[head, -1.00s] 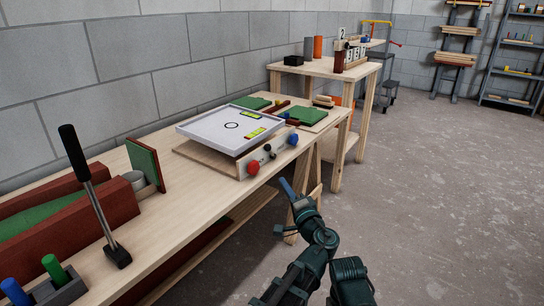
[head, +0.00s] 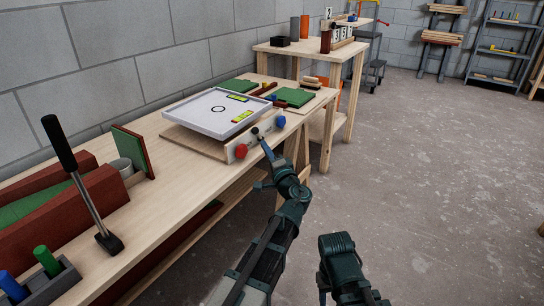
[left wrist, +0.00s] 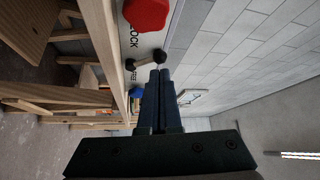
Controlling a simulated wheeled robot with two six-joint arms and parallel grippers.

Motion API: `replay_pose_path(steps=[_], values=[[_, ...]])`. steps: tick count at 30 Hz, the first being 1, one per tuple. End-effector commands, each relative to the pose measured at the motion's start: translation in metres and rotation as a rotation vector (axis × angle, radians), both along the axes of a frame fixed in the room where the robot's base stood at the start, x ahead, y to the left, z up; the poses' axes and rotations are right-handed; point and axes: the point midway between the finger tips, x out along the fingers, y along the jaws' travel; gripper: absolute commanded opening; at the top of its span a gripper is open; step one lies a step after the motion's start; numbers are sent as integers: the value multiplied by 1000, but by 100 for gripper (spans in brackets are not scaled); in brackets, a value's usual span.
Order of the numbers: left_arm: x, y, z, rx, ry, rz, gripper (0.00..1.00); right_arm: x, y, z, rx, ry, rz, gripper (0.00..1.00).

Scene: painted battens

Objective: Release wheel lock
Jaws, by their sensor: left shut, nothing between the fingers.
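The wheel lock is a small lever with a black ball knob (head: 256,132) on the pale front panel of the tray unit, between a red knob (head: 241,151) and a blue knob (head: 281,121). In the left wrist view the lock lever (left wrist: 146,60) lies just past my fingertips, beside part of the word LOCK. The red knob (left wrist: 148,12) is above it and a bit of the blue knob (left wrist: 137,93) shows beside my fingers. My left gripper (head: 264,142) is shut and empty, its tips close to the lever; contact cannot be told.
A white tray (head: 181,112) tops the unit on the wooden bench (head: 150,210). A black-handled lever (head: 84,190) and red blocks stand at the left. A second table (head: 290,48) stands behind. The floor at the right is clear.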

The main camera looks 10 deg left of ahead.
Motion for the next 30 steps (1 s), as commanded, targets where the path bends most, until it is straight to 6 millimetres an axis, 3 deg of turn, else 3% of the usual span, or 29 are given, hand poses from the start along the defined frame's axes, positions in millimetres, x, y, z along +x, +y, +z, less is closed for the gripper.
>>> replay_pose_path(steps=[3, 10, 30], values=[[20, 13, 5, 0, -1, 2, 0, 0, 0, 5, 0, 0, 1, 50], [40, 28, 8, -1, -1, 0, 0, 0, 0, 8, 0, 0, 2, 50], [45, 32, 12, 7, 18, 0, 0, 0, 0, 14, 0, 0, 3, 50]])
